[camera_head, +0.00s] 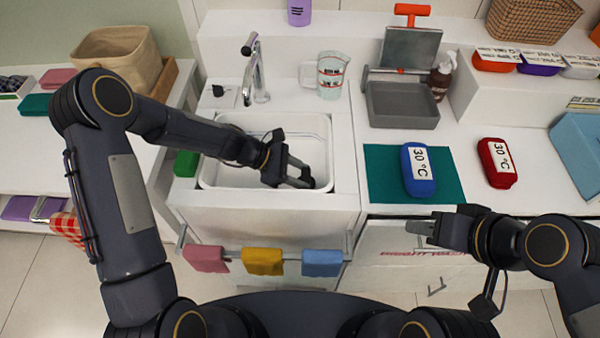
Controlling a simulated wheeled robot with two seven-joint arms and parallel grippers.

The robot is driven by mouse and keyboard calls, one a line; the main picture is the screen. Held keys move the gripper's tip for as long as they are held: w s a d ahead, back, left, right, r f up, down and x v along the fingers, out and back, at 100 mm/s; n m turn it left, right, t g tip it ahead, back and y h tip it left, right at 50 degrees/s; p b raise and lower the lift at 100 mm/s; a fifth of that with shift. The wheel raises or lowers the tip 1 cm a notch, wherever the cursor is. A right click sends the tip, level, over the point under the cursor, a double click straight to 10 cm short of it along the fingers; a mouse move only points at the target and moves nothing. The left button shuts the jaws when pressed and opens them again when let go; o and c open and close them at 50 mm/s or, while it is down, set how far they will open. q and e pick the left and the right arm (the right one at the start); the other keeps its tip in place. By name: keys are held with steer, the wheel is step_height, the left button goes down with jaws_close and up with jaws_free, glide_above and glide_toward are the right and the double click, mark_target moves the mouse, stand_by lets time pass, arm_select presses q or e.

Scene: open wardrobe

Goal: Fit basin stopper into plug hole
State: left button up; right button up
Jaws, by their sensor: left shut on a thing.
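The white basin (210,174) is set in the counter below a chrome tap (256,75). My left gripper (304,173) is inside the basin, low at its right side, with its fingers pointing right. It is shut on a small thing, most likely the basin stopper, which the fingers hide. A thin line, perhaps a chain, runs along the basin's back. My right gripper (420,228) is in front of the counter, over the drawer; its finger gap cannot be made out.
A small dark item (218,90) lies left of the tap, and a measuring jug (331,75) stands behind the basin. Blue (418,170) and red (497,163) cases lie to the right. Coloured cloths (262,261) hang on the front rail.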

arm_select(q)
steer(key=shift+f+b, duration=0.4)
steer(key=shift+f, duration=0.2)
steer(key=o, duration=1.1)
steer(key=shift+a+r, duration=0.1)
steer(key=v, duration=0.7)
steer(key=shift+a+r, duration=0.2)
steer(key=shift+a, duration=0.05)
